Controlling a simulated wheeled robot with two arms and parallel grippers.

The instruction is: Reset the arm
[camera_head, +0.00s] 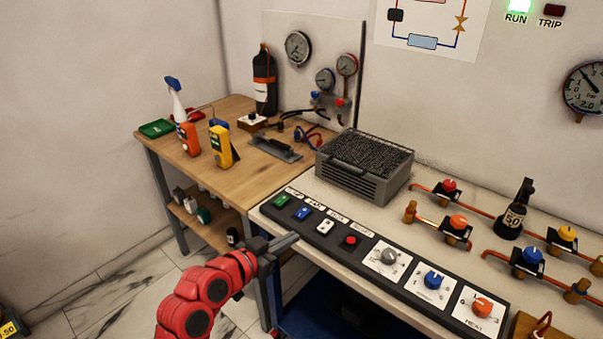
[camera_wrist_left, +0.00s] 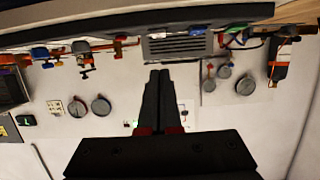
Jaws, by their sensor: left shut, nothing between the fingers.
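My left arm comes in from the bottom of the head view, red with a dark wrist. My left gripper (camera_head: 286,241) is shut and empty, in front of the left part of the black control panel's (camera_head: 332,252) front edge. In the left wrist view its two dark fingers (camera_wrist_left: 158,100) lie together, with nothing between them. That view is upside down and shows the wall gauges. The panel carries green, blue, white and red buttons, then grey, blue and orange knobs. My right gripper is not in view.
A grey vented box (camera_head: 365,165) stands behind the panel. Pipes with red, orange, blue and yellow valves (camera_head: 458,222) run at the right. A wooden table (camera_head: 240,166) at the left holds a spray bottle (camera_head: 177,102), meters and a black cylinder (camera_head: 264,80).

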